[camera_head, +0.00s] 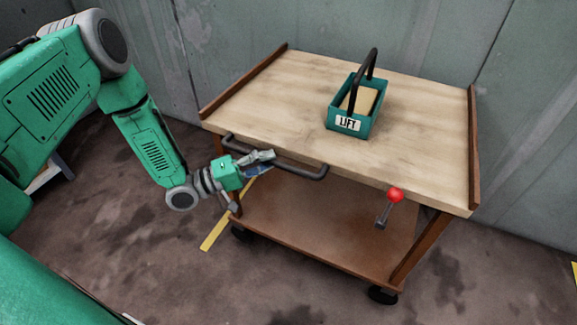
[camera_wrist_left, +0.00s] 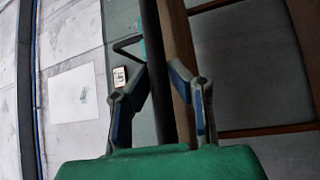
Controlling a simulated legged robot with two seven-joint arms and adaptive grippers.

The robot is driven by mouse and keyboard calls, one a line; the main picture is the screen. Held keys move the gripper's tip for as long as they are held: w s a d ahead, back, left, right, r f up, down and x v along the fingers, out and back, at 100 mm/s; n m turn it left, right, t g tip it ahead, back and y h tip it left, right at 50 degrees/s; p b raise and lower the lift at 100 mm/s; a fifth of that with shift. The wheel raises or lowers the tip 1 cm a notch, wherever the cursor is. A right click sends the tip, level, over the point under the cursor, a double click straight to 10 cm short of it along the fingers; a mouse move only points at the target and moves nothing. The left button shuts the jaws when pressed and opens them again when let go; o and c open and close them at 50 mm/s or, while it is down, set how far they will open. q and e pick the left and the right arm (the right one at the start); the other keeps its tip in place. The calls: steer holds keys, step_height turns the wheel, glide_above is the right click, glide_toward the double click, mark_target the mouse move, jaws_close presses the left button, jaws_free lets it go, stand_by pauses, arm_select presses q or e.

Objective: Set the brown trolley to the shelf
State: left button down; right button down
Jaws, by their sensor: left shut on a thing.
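The brown trolley (camera_head: 260,99) stands in the middle of the head view, with a pale wooden top, brown side rails and a lower brown shelf (camera_head: 310,225). A dark bar handle (camera_head: 305,170) runs along its near edge. In the left wrist view the two fingers (camera_wrist_left: 163,95) of my left gripper lie on either side of the dark handle bar (camera_wrist_left: 172,70). My right gripper is not in view.
A teal carrier (camera_head: 347,122) marked LIFT, with a dark handle, sits on the trolley top. A red-knobbed lever (camera_head: 394,196) is at the near right edge. Grey walls (camera_head: 400,35) stand close behind. A yellow floor line (camera_head: 215,233) runs beneath. The floor in front is clear.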

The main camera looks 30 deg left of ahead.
mark_target(236, 151)
arm_select(q)
steer(key=a, duration=0.5)
steer(key=shift+s+a+f, duration=0.15)
steer(key=shift+s+f, duration=0.1)
steer(key=shift+f, duration=0.15)
steer(key=shift+a+r, duration=0.1)
steer(key=shift+a, duration=1.4)
steer(key=c, duration=1.5)
jaws_free()
steer(key=shift+w+a, duration=0.1)
steer(key=shift+a, duration=0.1)
